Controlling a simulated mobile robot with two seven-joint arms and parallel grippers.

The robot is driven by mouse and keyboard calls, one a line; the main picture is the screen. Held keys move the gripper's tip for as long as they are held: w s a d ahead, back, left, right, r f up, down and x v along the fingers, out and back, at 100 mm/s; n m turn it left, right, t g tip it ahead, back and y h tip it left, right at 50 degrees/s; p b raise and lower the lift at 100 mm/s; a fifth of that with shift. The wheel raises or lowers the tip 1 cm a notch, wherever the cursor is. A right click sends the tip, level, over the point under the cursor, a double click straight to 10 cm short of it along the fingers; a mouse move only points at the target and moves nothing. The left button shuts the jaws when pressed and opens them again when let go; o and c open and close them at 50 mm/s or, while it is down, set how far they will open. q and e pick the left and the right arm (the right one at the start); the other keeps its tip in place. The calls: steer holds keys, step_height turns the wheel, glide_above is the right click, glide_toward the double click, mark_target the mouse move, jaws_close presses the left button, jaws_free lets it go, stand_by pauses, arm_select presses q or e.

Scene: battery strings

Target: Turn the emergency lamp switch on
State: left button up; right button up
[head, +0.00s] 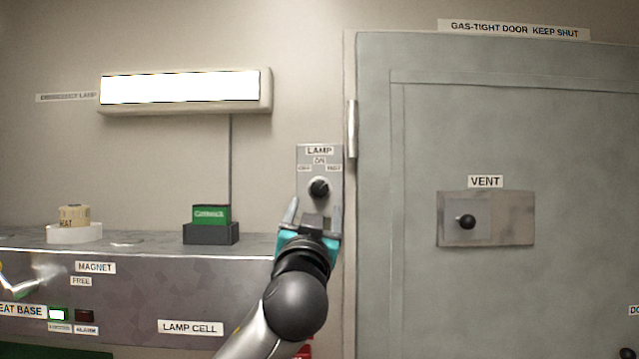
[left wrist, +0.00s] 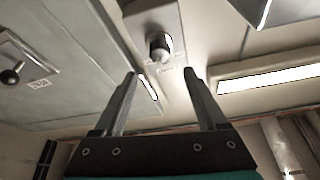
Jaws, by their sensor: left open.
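The lamp switch is a grey plate (head: 301,178) on the wall, labelled LAMP, with a black knob (head: 319,188) under an ON mark and a small label on each side. Which mark the knob points to, I cannot tell. My left gripper (head: 314,207) is open just below the knob, its fingers pointing up towards it. In the left wrist view the knob (left wrist: 159,47) lies beyond the gap between the fingertips (left wrist: 161,74), and nothing is held. The emergency lamp (head: 180,88) on the wall shows a bright white panel. My right gripper is not in view.
A grey gas-tight door (head: 580,290) with a VENT knob (head: 465,222) stands to the right. A metal bench (head: 150,290) at the left bears a green cell (head: 211,215) in a dark holder and a beige block (head: 74,215) on a white base (head: 75,234).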

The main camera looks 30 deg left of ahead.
mark_target(320, 189)
arm_select(q)
steer(key=p+x, duration=0.3)
steer(key=x, duration=0.5)
steer(key=shift+w+a+r, duration=0.1)
steer(key=shift+w+r, duration=0.1)
steer(key=shift+w, duration=0.05)
steer(key=shift+p+x, duration=0.4)
steer(key=shift+x, duration=0.4)
steer(key=shift+f, duration=0.1)
jaws_close()
